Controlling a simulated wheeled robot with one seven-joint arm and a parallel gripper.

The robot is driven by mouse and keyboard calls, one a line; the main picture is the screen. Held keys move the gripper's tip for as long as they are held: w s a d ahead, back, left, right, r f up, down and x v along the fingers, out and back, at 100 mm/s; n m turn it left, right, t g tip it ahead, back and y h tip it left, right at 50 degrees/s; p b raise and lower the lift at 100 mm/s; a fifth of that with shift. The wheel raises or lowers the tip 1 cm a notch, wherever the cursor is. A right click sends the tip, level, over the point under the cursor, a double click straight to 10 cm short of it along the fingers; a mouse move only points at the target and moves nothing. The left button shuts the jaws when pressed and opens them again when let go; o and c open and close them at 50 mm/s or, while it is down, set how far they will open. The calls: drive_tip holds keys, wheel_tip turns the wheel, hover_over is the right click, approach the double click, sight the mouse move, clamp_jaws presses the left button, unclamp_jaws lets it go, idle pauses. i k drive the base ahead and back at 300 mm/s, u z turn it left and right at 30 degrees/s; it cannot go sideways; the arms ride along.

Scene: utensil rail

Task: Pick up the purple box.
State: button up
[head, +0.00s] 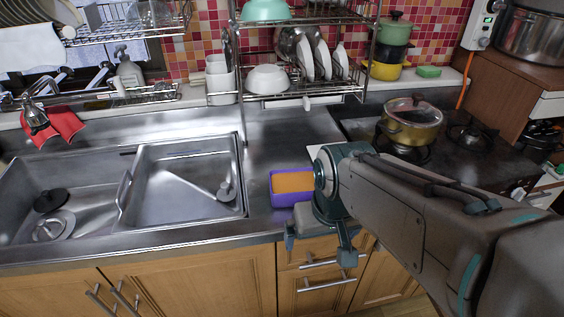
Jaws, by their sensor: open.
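The purple box (286,199) sits on the steel counter just right of the sink. Its upper face is orange, and its right side is partly hidden by my arm. My gripper (319,250) is in front of the counter's front edge, below and to the right of the box in the picture. Its two teal fingers are apart with nothing seen between them. The gripper appears apart from the box.
A double steel sink (190,180) lies left of the box. A gas stove with a lidded gold pot (412,128) is at the right. A wire dish rack (305,90) with plates and bowls stands behind. Bare counter (290,135) lies behind the box.

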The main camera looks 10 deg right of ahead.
sight(288, 187)
drive_tip(key=z, duration=2.4)
drive_tip(key=k, duration=1.6)
drive_tip(key=u, duration=2.4)
